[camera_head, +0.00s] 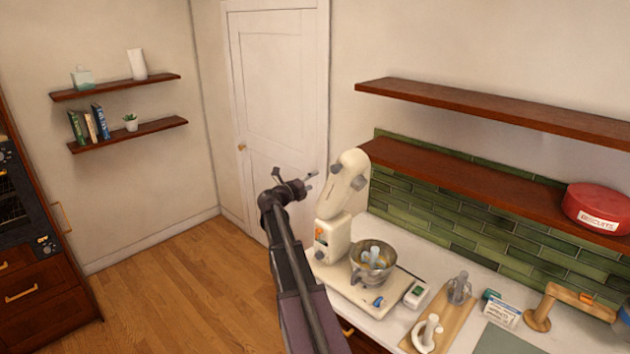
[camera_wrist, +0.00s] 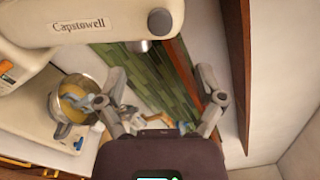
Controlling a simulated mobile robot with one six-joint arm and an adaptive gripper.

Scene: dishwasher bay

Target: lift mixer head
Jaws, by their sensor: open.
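The cream stand mixer stands on the white counter, its base (camera_head: 345,287) under a metal bowl (camera_head: 373,262). The mixer head (camera_head: 345,185) is tilted steeply up, clear of the bowl. In the wrist view the mixer head (camera_wrist: 85,22) fills the upper left, lettered "Capstowell", with a grey knob at its end. The bowl (camera_wrist: 72,103) shows below it, with something yellowish inside. My gripper (camera_head: 297,180) is open and empty, just left of the raised head in the head view. In the wrist view my gripper (camera_wrist: 165,78) has its fingers spread, apart from the head.
Right of the mixer are a small scale-like device (camera_head: 417,293), a wooden board (camera_head: 445,320) with utensils, and a wooden stand (camera_head: 545,305). A long shelf (camera_head: 450,175) with a red biscuit tin (camera_head: 597,208) runs above the counter. The floor (camera_head: 180,290) at left is clear.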

